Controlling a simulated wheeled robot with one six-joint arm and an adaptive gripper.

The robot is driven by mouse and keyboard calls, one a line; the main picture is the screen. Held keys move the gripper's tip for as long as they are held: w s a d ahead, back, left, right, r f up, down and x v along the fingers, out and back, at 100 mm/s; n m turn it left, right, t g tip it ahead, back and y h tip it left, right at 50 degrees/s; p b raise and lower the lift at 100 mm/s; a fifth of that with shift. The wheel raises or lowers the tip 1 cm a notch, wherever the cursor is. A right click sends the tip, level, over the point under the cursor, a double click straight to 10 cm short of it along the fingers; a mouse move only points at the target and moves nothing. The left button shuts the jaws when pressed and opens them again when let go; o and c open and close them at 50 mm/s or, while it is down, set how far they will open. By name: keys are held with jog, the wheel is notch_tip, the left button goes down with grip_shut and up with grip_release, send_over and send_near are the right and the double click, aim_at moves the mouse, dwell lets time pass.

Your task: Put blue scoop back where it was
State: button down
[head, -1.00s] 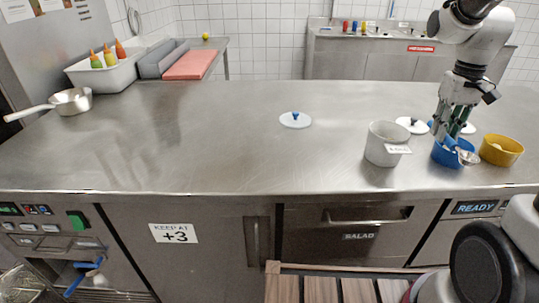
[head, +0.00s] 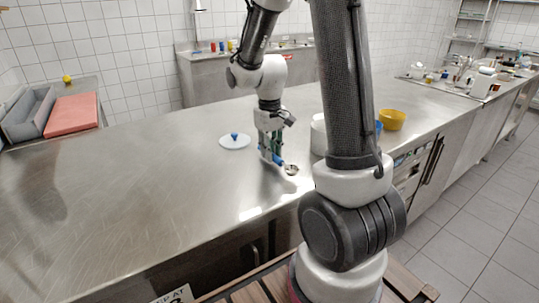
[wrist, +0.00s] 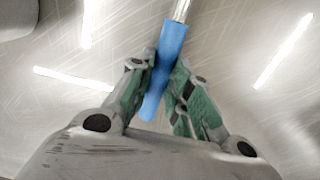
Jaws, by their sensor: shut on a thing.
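My gripper (head: 271,154) is shut on the blue handle of the blue scoop (wrist: 168,60), close over the bare steel counter (head: 190,175). The scoop's metal bowl (head: 291,169) points right in the head view; I cannot tell whether it touches the counter. In the wrist view the handle lies between the green finger pads, with the metal shaft running up out of the picture. The blue tub (head: 379,127) is mostly hidden behind my arm.
A white lid with a blue knob (head: 235,141) lies left of my gripper. A white tub (head: 318,136) stands to the right, partly hidden by my arm, with a yellow tub (head: 391,119) beyond. The counter to the left and front is clear.

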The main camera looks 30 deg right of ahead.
jog(key=shift+f, duration=0.75)
jog(key=c, duration=1.3)
grip_release()
jog(key=shift+d, duration=0.1)
notch_tip(320, 180, up, 12)
jog(key=s+a+r+t, duration=0.1)
jog(key=s+r, duration=0.1)
jog(key=s, duration=0.4)
jog(key=s+a+r+t, duration=0.1)
jog(key=s+r+t, duration=0.1)
jog(key=s, duration=0.4)
jog(key=s+a+r+t, duration=0.1)
jog(key=s+r, duration=0.1)
jog(key=s, duration=0.5)
jog(key=shift+r+t, duration=0.3)
jog(key=shift+r, duration=0.05)
